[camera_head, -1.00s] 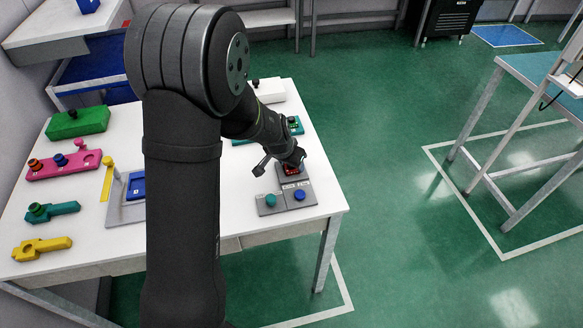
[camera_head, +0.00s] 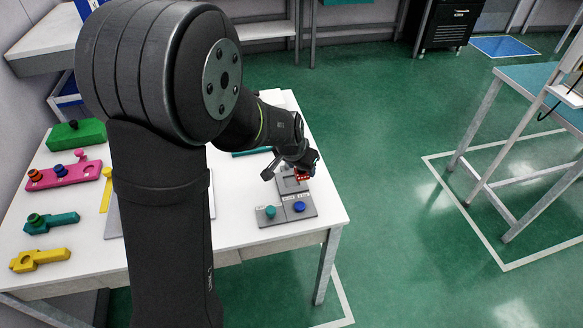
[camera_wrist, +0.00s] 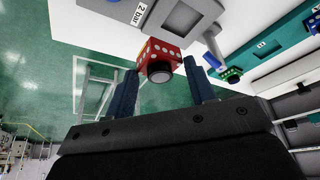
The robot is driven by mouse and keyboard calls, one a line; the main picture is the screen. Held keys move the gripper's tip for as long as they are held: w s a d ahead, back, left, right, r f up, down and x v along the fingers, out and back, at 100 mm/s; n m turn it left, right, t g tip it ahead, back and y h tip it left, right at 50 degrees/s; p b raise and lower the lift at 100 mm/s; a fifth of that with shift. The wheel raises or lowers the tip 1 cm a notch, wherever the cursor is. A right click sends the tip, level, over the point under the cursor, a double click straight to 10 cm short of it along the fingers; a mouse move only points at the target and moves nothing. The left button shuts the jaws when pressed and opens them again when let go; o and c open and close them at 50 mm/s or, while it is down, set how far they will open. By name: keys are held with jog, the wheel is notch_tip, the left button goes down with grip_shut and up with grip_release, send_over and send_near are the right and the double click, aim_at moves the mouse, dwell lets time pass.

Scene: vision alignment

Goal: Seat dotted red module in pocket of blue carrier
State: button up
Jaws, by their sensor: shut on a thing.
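The dotted red module (camera_head: 303,175) is at my gripper (camera_head: 298,168), beside the square recess of a grey fixture. In the wrist view the module (camera_wrist: 163,50) shows white dots and a round black knob facing the camera. It sits between the two fingers of my gripper (camera_wrist: 160,62), which is shut on it. It appears clear of the grey fixture. The blue carrier is hidden behind my arm in the head view now and is not seen in the wrist view.
The grey fixture (camera_head: 268,222) has a teal knob (camera_head: 270,212) and a blue knob (camera_head: 299,207). Green (camera_head: 78,133), pink (camera_head: 62,177), teal (camera_head: 50,222) and yellow (camera_head: 40,259) parts stand at the table's left. A yellow post (camera_head: 106,190) stands near my arm.

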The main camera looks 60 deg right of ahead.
jog(key=s+a+r, duration=0.2)
jog(key=s+r, duration=0.3)
jog(key=s, duration=0.2)
jog(key=w+a+n+t+y, duration=0.2)
jog(key=w+a+n, duration=0.4)
jog(key=w+n, duration=0.5)
jog(key=w+a+n+t+y, duration=0.25)
jog(key=w+a+n, duration=0.4)
jog(key=w, duration=0.85)
jog(key=shift+n, duration=0.25)
jog(key=w+a+f, duration=0.1)
jog(key=w+f, duration=0.1)
jog(key=w, duration=0.1)
jog(key=w+a+f, duration=0.1)
jog(key=w+f, duration=0.1)
jog(key=w, duration=0.2)
jog(key=w+a+f, duration=0.1)
jog(key=w+f, duration=0.1)
jog(key=w, duration=0.1)
jog(key=shift+w+a, duration=0.35)
jog(key=shift+w, duration=0.05)
jog(key=shift+w+a+f, duration=0.1)
jog(key=shift+w+f, duration=0.15)
jog(key=shift+f, duration=1.85)
jog(key=o, duration=1.1)
jog(key=shift+f, duration=0.15)
jog(key=shift+c, duration=0.2)
